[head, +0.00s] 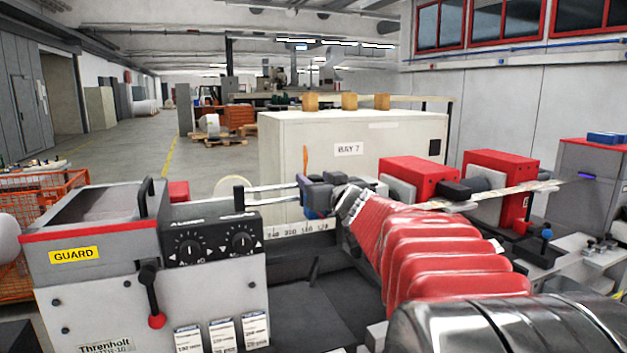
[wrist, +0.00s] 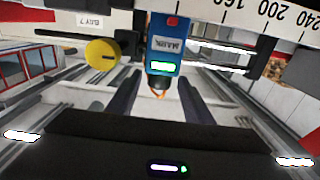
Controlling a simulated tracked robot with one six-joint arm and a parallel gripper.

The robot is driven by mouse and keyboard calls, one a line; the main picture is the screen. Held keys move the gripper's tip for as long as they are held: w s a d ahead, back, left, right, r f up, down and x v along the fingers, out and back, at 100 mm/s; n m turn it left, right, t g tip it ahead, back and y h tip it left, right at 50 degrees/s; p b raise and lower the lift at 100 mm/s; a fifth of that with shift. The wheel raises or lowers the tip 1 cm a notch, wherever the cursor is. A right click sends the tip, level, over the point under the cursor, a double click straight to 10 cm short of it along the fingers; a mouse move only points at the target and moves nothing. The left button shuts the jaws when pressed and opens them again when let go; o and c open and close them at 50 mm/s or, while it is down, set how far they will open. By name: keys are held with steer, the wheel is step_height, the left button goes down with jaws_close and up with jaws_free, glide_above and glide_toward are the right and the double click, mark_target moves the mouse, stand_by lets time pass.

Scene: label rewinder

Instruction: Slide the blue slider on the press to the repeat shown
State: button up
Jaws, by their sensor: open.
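The blue slider (wrist: 164,48) shows near the top middle of the wrist view, with a "MARK" label, a red spot on top, a lit green strip and an orange pointed tip. It sits beside a white scale (wrist: 250,15), whose numbers appear upside down there. My gripper (wrist: 160,86) is open, one dark finger on each side of the slider's lower end; I cannot tell whether either touches it. In the head view the scale (head: 290,231) runs along the press (head: 150,300), and my gripper (head: 320,192) is up at the rail, largely covering the slider.
A yellow knob (wrist: 103,53) stands left of the slider. In the head view, a dial panel (head: 212,242) and a red-knobbed lever (head: 155,319) are on the left. Several cards (head: 222,335) hang below, too small to read surely. Red blocks (head: 420,177) stand right of my gripper.

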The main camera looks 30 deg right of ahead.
steer(key=v, duration=1.2)
steer(key=shift+s, duration=0.2)
steer(key=s+a+f+n+g+y, duration=0.1)
steer(key=s+a+f+g+y, duration=0.1)
steer(key=s+a+f+g, duration=0.4)
steer(key=s+a+f+n+g+y, duration=0.1)
steer(key=s+a+f+g, duration=0.5)
steer(key=s+a+f, duration=0.7)
steer(key=a+f, duration=0.7)
steer(key=shift+s+a+y, duration=0.3)
steer(key=shift+s+y, duration=0.1)
stand_by(1.0)
steer(key=shift+c, duration=0.5)
